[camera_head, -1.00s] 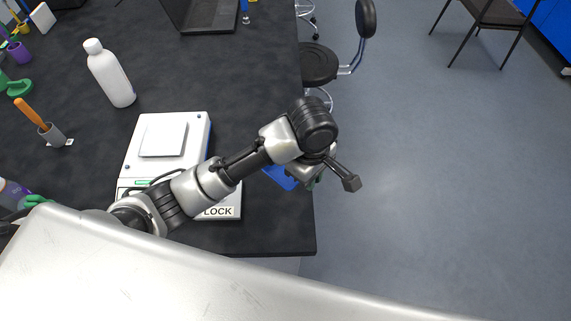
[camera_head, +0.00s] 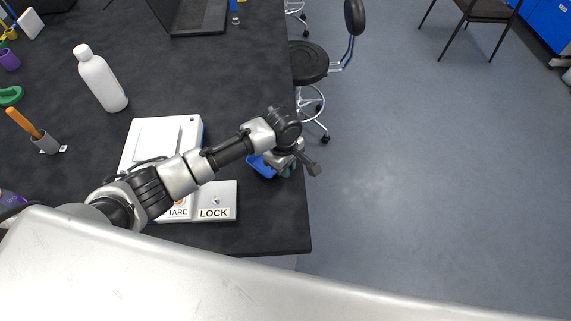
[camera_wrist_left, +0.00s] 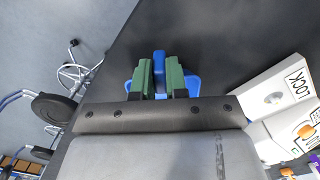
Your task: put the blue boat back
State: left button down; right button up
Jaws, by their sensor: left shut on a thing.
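The blue boat (camera_head: 261,167) shows in the head view at the right edge of the black table, partly hidden behind my left wrist and gripper. My left gripper (camera_head: 288,168) is over that edge. In the left wrist view the green fingertips (camera_wrist_left: 159,78) are shut on the blue boat (camera_wrist_left: 159,62), whose blue parts show between and beside them. I cannot tell whether the boat touches the table. My right gripper is not in view.
A white balance (camera_head: 215,190) with a LOCK label is left of the gripper. A white bottle (camera_head: 101,80), a grey cup (camera_head: 47,144) with an orange handle and a laptop (camera_head: 195,15) are farther off. A black stool (camera_head: 308,62) stands beyond the table's right edge.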

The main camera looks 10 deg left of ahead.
pick_arm(q)
jog(key=c, duration=1.1)
grip_release()
jog(key=shift+f, duration=0.1)
jog(key=shift+c, duration=0.2)
notch_tip(320, 180, up, 12)
jog(key=shift+w+a+b, duration=0.2)
jog(key=shift+a+b, duration=0.1)
jog(key=shift+b, duration=0.1)
